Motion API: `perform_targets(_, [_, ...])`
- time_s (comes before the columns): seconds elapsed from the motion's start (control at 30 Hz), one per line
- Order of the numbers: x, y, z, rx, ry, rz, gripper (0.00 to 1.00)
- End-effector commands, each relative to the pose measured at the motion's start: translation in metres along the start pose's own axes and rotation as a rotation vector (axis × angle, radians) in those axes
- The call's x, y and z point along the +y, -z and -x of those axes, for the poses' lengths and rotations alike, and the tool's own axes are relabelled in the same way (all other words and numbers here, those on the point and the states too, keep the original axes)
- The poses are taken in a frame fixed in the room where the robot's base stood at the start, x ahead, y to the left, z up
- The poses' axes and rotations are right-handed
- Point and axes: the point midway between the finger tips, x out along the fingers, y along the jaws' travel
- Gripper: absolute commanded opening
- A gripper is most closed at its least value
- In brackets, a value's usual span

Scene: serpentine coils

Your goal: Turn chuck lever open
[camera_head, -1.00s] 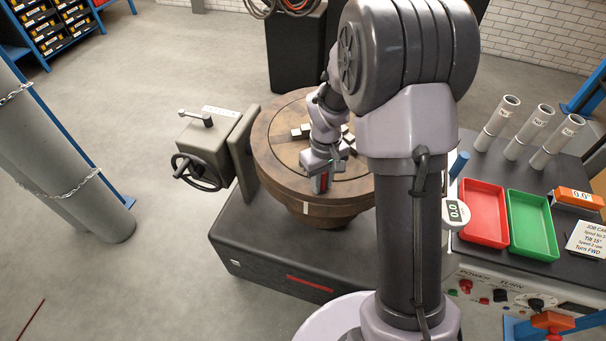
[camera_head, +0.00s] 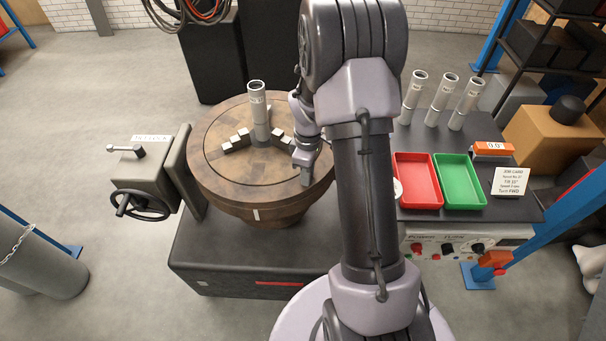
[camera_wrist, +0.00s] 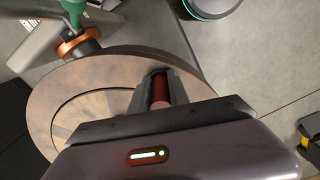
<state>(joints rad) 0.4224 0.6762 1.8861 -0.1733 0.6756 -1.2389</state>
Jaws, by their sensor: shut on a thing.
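The chuck is a round brown plate (camera_head: 215,170) on a dark base, with grey jaws (camera_head: 237,139) around an upright grey tube (camera_head: 259,112) at its middle. My gripper (camera_head: 305,178) is low at the chuck's right front edge in the head view. In the wrist view, my gripper (camera_wrist: 160,78) is shut on a dark red, rod-like handle (camera_wrist: 160,92), which appears to be the chuck lever. The fingers cover its sides. The lever cannot be made out in the head view, and its joint to the chuck is hidden.
A grey block with a handwheel (camera_head: 140,203) and small crank stands left of the chuck. On the bench at right are a red tray (camera_head: 417,203), a green tray (camera_head: 460,204) and three upright tubes (camera_head: 441,98). The floor at left is mostly clear.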

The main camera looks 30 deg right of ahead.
Motion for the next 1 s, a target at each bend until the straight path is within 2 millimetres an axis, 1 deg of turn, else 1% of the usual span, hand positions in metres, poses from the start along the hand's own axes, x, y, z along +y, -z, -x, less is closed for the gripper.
perform_targets(0.03, [0.003,0.000,0.002,0.003,-0.006,0.000,0.00])
perform_targets(0.4, [0.004,0.001,0.002,0.004,-0.009,0.000,0.00])
perform_targets(0.43, [0.004,0.001,0.002,0.004,-0.009,0.000,0.28])
perform_targets(0.5, [0.004,0.001,0.002,0.004,-0.008,0.000,0.41])
perform_targets(0.53, [0.004,0.001,0.002,0.003,-0.007,0.000,0.43])
perform_targets(0.83, [0.003,0.000,0.003,0.002,-0.005,0.000,0.43])
perform_targets(0.93, [0.003,0.000,0.013,0.002,-0.006,-0.001,0.43])
perform_targets(1.0, [0.003,0.000,0.028,0.003,-0.007,0.000,0.43])
